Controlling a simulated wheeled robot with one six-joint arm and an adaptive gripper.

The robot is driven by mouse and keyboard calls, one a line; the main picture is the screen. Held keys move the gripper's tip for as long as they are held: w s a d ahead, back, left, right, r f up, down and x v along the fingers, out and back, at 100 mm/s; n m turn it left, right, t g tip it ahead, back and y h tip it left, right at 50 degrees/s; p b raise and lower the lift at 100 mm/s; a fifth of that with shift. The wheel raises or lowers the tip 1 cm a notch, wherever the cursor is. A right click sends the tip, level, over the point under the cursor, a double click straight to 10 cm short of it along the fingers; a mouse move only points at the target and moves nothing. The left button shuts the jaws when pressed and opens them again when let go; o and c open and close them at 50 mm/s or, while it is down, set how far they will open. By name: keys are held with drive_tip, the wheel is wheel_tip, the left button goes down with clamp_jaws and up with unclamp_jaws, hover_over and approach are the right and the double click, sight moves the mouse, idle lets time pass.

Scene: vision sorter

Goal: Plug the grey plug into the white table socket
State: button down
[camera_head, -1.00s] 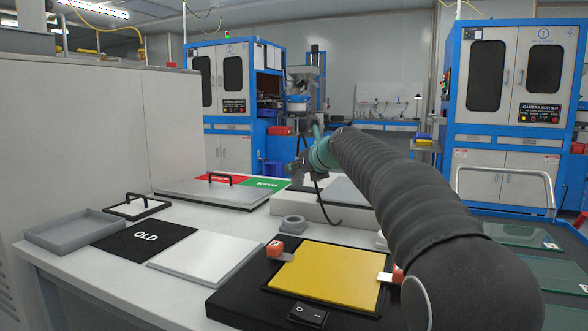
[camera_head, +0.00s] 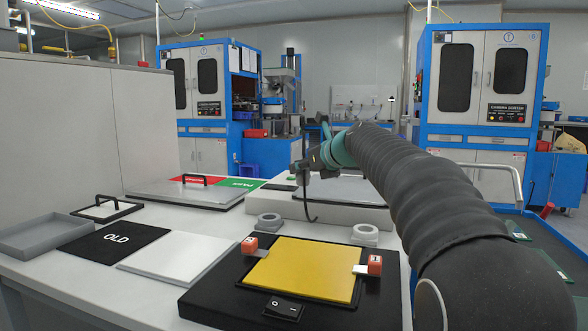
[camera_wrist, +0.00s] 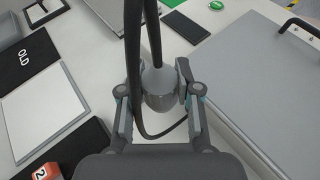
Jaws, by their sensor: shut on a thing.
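My gripper (camera_head: 303,168) is in mid-air above the table, at the front of the low white box. In the wrist view my gripper (camera_wrist: 160,100) is shut on the rounded grey plug (camera_wrist: 160,88). A dark cable (camera_wrist: 143,70) runs from the plug and loops beside it; in the head view the cable (camera_head: 306,205) hangs below the gripper. A round whitish fitting (camera_head: 365,234) and a round grey one (camera_head: 270,222) stand on the table behind the black fixture. I cannot tell for sure which is the socket. The plug's front end is hidden.
The black fixture (camera_head: 205,296) holds a yellow plate (camera_head: 305,268) between orange-red numbered blocks. A handled grey lid (camera_head: 165,192), an OLD mat (camera_head: 100,250), a white plate (camera_head: 165,268) and a grey tray (camera_head: 45,236) lie to the left. The white box (camera_head: 345,215) stands behind.

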hover_over(365, 234)
drive_tip(key=w+d, duration=0.1)
drive_tip(key=w, duration=0.2)
drive_tip(key=shift+s+f+b, duration=0.15)
drive_tip(key=shift+f+b, duration=2.2)
drive_tip(key=shift+f, duration=1.65)
drive_tip(key=shift+f+p, duration=0.4)
drive_tip(key=shift+f, duration=0.6)
idle(2.0)
